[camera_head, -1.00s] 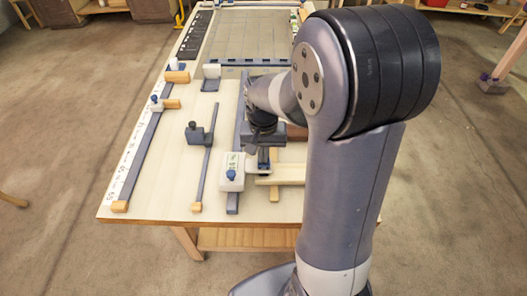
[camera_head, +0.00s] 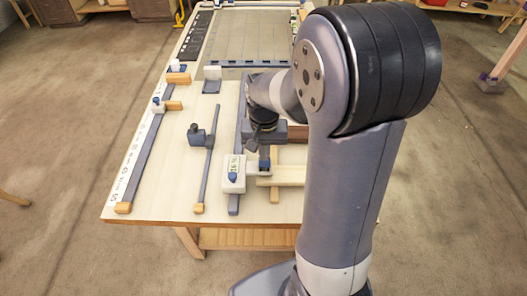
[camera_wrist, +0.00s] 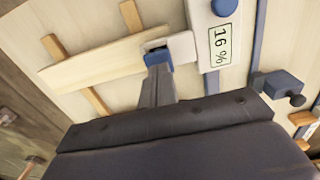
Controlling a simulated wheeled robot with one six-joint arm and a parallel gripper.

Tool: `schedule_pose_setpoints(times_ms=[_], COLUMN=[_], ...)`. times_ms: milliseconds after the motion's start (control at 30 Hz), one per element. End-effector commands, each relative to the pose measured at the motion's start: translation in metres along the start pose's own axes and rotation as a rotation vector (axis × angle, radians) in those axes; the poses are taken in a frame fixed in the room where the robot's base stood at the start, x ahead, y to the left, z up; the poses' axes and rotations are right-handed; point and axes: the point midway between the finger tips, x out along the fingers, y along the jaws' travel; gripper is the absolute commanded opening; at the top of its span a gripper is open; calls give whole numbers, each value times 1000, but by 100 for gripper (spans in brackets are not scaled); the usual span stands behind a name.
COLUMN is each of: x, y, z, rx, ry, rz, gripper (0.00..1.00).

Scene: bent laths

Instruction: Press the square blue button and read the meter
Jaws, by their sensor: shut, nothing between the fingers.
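A round blue knob (camera_head: 232,177) sits on the meter's near part. The square blue button (camera_wrist: 157,57) is at the end of a white arm (camera_wrist: 181,46) reaching out from the meter's side, above a pale wooden lath (camera_wrist: 95,66). My gripper (camera_wrist: 158,79) is shut and empty, its tips right at the button. They seem to touch it, but how far it is pressed cannot be told.
A dark clamp on a thin bar (camera_head: 208,165) stands left of the meter. A longer bar along a printed scale (camera_head: 140,160) lies further left. The tabletop (camera_head: 175,190) between them is clear. My arm hides the table's right side.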

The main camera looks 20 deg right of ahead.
Motion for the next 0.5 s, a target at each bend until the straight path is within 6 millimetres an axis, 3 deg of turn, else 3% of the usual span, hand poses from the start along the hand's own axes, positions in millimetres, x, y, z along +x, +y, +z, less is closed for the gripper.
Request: schedule_pose_setpoints(times_ms=[33,300,500], x=[-17,-74,-106], y=[0,0,0], z=[-2,-4,-4], rx=[0,0,0], ry=[5,16,15], rz=[-2,-5,-5], gripper=[0,0,0])
